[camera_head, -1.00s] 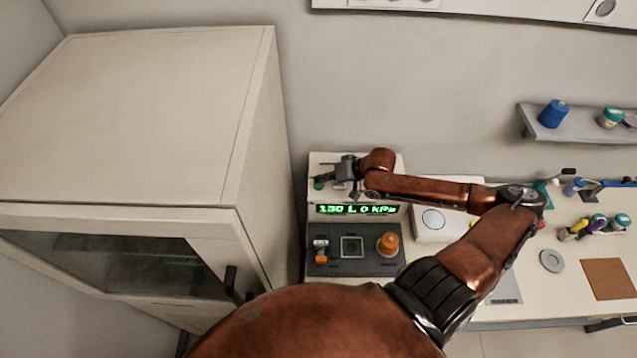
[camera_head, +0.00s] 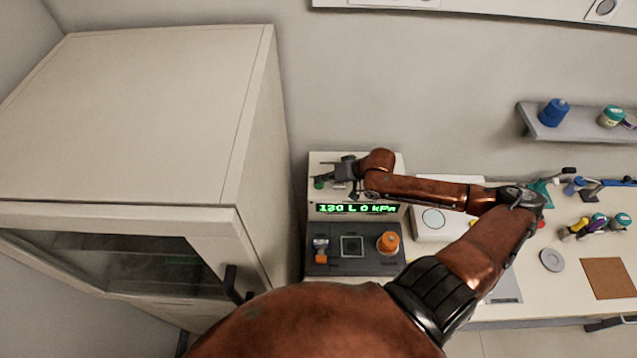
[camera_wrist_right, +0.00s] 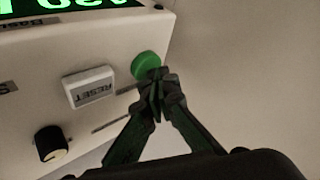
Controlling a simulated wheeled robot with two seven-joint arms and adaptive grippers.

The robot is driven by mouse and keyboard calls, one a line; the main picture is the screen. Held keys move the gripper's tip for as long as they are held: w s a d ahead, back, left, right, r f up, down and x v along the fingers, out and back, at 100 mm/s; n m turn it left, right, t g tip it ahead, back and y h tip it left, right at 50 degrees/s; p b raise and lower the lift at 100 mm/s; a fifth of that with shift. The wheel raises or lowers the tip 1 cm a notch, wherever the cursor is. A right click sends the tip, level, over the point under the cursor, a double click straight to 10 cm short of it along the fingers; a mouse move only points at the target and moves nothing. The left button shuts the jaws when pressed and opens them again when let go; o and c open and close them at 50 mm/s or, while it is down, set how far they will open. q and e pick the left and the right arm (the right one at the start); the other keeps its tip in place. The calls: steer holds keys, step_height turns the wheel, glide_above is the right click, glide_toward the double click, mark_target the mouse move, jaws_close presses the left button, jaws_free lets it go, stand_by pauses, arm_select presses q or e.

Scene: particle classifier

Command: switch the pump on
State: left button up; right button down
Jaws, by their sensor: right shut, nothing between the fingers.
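The pump unit (camera_head: 314,208) is a pale box with a green display (camera_head: 356,209) that reads about "130 L 0 kPa" in the head view. A round green button (camera_wrist_right: 146,65) shows on its panel in the right wrist view, and a bit of green (camera_head: 319,184) shows in the head view. My right gripper (camera_wrist_right: 152,78) is shut and empty. Its fingertips overlap the lower edge of the green button in the wrist view; whether they touch it I cannot tell. In the head view the right gripper (camera_head: 325,177) is over the top of the unit. My left gripper is not in view.
A white RESET button (camera_wrist_right: 90,87) and a black knob (camera_wrist_right: 51,142) are on the same panel. A dark tray (camera_head: 375,266) with an orange-capped item (camera_head: 388,243) lies in front. A large cabinet (camera_head: 140,115) stands close on the left.

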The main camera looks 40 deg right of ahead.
mark_target(321, 184)
steer(key=shift+f, duration=0.55)
stand_by(0.4)
steer(key=shift+r, duration=0.1)
steer(key=shift+r+p, duration=1.2)
steer(key=shift+p, duration=0.3)
step_height(321, 184, up, 5)
steer(key=p, duration=0.6)
steer(key=shift+r, duration=0.1)
